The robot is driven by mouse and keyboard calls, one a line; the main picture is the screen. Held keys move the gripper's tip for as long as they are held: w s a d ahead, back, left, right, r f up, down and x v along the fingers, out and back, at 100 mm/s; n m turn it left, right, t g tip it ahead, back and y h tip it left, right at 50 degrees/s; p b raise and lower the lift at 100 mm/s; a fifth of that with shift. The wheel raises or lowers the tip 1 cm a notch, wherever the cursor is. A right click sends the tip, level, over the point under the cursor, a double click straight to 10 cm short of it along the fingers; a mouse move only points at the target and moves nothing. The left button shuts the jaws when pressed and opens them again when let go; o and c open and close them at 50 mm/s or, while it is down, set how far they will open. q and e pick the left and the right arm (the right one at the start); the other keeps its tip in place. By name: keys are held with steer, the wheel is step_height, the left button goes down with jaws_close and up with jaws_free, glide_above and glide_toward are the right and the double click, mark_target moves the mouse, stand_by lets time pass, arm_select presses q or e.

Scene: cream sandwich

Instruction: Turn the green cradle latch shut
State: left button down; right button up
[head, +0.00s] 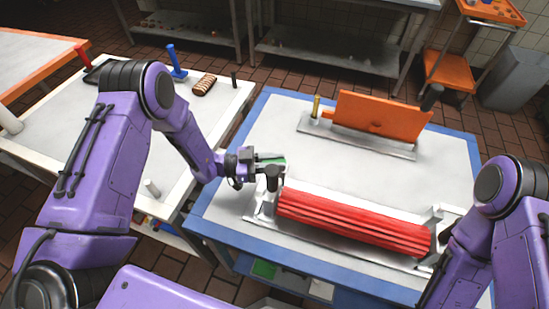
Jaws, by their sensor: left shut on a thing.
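The cradle (254,208) is a pale metal frame on the blue-edged table, and a ribbed red block (352,224) lies along it. The green latch (275,158) shows as a small green piece at the cradle's back left end. My left gripper (276,172) reaches in from the left and is shut on the green latch. Its dark fingers and wrist hide much of the latch, so its exact angle cannot be told. My right arm stands at the right edge, and its gripper is out of the frame.
A white side table (230,92) at left carries a blue tool (175,62) and a brown bar (204,86). The blue-edged table (462,160) is clear at right.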

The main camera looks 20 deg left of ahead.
arm_select(q)
steer(key=shift+r+n+t+y, duration=0.1)
steer(key=shift+n+t+y, duration=0.2)
steer(key=shift+n+t, duration=0.35)
steer(key=shift+s+t, duration=0.1)
steer(key=shift+t, duration=0.25)
steer(key=c, duration=1)
jaws_free()
